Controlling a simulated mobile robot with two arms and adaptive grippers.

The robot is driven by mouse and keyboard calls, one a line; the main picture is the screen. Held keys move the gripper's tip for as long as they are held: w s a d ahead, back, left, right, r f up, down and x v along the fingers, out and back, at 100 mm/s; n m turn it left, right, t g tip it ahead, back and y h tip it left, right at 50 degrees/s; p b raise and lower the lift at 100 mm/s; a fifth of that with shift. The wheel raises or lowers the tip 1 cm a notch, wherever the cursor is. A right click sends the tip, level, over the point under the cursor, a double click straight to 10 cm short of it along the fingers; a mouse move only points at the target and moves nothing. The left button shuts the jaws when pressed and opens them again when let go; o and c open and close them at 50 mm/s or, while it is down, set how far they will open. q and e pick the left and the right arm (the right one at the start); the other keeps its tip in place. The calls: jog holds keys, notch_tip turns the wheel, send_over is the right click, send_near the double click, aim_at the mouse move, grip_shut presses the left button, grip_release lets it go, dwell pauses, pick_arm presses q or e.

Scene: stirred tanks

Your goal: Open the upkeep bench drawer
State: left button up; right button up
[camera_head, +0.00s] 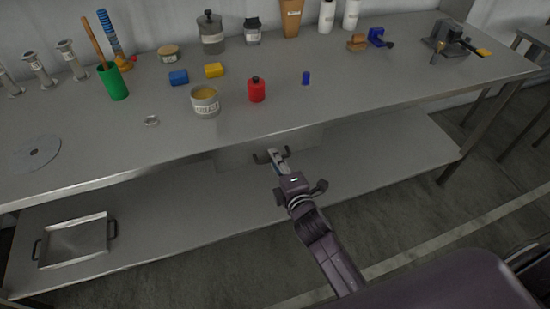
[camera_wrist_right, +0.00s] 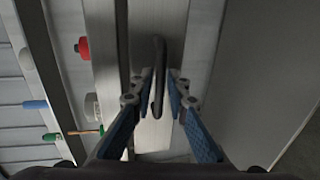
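The upkeep bench drawer (camera_head: 235,158) is a grey box front under the edge of the metal bench top; it looks closed or nearly so. Its dark bar handle (camera_head: 259,158) is partly hidden by my right gripper (camera_head: 277,157). In the right wrist view, the handle (camera_wrist_right: 158,75) lies between the two fingers of my right gripper (camera_wrist_right: 158,82), on the pale drawer front (camera_wrist_right: 155,25). The fingers stand apart, with a gap on either side of the handle. I cannot tell whether either finger touches it. My left gripper is not in view.
The bench top (camera_head: 340,95) carries a red container (camera_head: 256,90), a tin (camera_head: 205,101), a green cup (camera_head: 113,83) and a vise (camera_head: 450,42). A tray (camera_head: 75,240) sits on the lower shelf (camera_head: 190,215) at left. Floor in front of the bench is clear.

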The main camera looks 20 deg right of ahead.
jog(key=shift+w, duration=0.2)
jog(key=shift+c, duration=0.3)
grip_shut()
